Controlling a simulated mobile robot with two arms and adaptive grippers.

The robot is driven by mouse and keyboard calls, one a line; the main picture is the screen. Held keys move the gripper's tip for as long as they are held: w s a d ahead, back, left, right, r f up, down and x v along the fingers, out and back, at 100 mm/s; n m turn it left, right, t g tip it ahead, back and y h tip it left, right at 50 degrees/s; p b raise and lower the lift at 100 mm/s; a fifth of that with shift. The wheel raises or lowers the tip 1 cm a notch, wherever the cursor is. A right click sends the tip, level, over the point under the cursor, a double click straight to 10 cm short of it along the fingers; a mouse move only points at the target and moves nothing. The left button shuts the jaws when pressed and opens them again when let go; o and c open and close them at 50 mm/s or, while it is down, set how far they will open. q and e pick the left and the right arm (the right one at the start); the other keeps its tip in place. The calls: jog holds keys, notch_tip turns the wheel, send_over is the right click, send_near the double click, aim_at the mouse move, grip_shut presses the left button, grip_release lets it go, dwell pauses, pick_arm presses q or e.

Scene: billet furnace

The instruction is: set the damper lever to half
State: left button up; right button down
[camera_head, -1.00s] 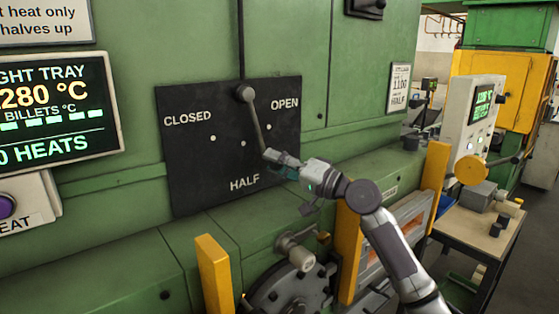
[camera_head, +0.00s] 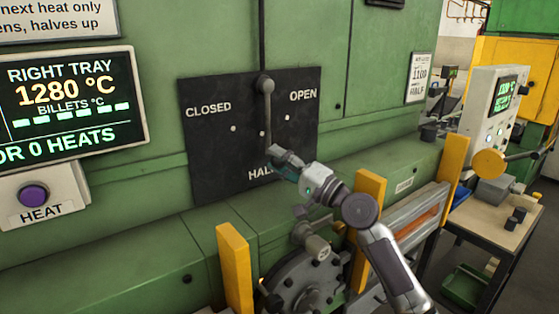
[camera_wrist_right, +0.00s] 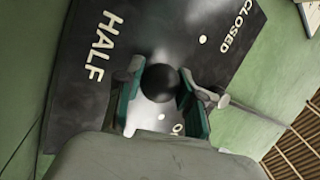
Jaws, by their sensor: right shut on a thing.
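The damper lever (camera_head: 267,115) is a grey bar on a black plate (camera_head: 215,165) marked CLOSED, HALF and OPEN. It pivots at its top knob and hangs almost straight down, its lower end just above the HALF label (camera_head: 262,173). My right gripper (camera_head: 278,156) is at the lever's lower end. In the right wrist view, the lever's black ball knob (camera_wrist_right: 160,83) sits between the teal-padded fingers of my right gripper (camera_wrist_right: 155,100), which is shut on it. The gripper partly covers the HALF label in the head view. My left gripper is not in view.
A screen (camera_head: 75,100) reads RIGHT TRAY 1280 °C, above a purple HEAT button (camera_head: 33,195). Yellow posts (camera_head: 235,265) and a dark round flange (camera_head: 300,285) stand below the plate. A side table (camera_head: 490,220) with a control box (camera_head: 490,110) is at right.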

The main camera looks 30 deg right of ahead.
jog(key=c, duration=0.7)
grip_release()
jog(key=v, duration=1.2)
